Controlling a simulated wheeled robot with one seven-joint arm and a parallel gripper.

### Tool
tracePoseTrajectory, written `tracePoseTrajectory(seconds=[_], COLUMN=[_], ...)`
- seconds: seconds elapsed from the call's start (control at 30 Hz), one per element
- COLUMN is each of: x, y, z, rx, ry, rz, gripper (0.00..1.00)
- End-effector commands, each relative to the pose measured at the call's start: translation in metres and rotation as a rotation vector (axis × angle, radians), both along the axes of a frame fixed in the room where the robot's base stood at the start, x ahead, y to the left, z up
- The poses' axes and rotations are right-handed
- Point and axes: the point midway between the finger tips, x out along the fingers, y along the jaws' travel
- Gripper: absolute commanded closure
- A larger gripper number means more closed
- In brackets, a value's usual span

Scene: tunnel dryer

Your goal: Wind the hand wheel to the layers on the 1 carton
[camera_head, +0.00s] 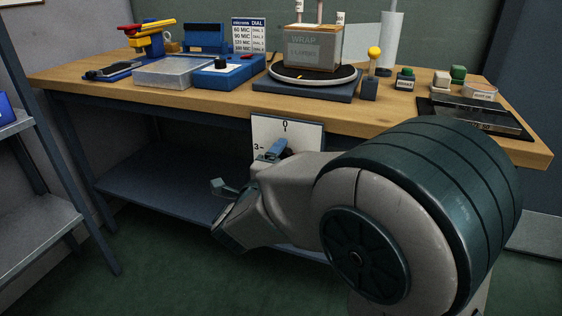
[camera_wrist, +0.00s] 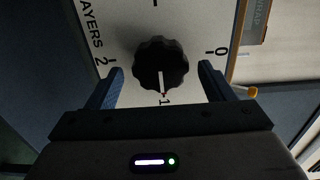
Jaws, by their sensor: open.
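The hand wheel (camera_wrist: 161,64) is a black scalloped knob on a white dial plate (camera_wrist: 112,22), which also shows below the bench edge in the head view (camera_head: 300,130). Numbers 0, 1 and 2 and the word LAYERS show in the wrist view. The white line on the knob points at the 1. My gripper (camera_wrist: 162,72) is open, one blue finger on each side of the knob, with visible gaps. In the head view my arm hides much of the plate. The carton (camera_head: 312,52), marked WRAP, stands on a round turntable; its smaller line is too blurred to read.
A lower shelf (camera_head: 150,190) runs beneath. A metal rack (camera_head: 40,190) stands at the left.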

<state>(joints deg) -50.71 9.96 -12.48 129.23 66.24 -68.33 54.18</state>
Motion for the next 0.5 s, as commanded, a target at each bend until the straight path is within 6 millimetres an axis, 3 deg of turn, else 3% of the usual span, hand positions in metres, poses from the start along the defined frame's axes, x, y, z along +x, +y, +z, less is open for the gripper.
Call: tracePoseTrajectory(seconds=[0.5], x=[-0.1], y=[0.037], z=[0.002], rx=[-0.001], ry=[-0.001], rz=[0.004], gripper=[0.24])
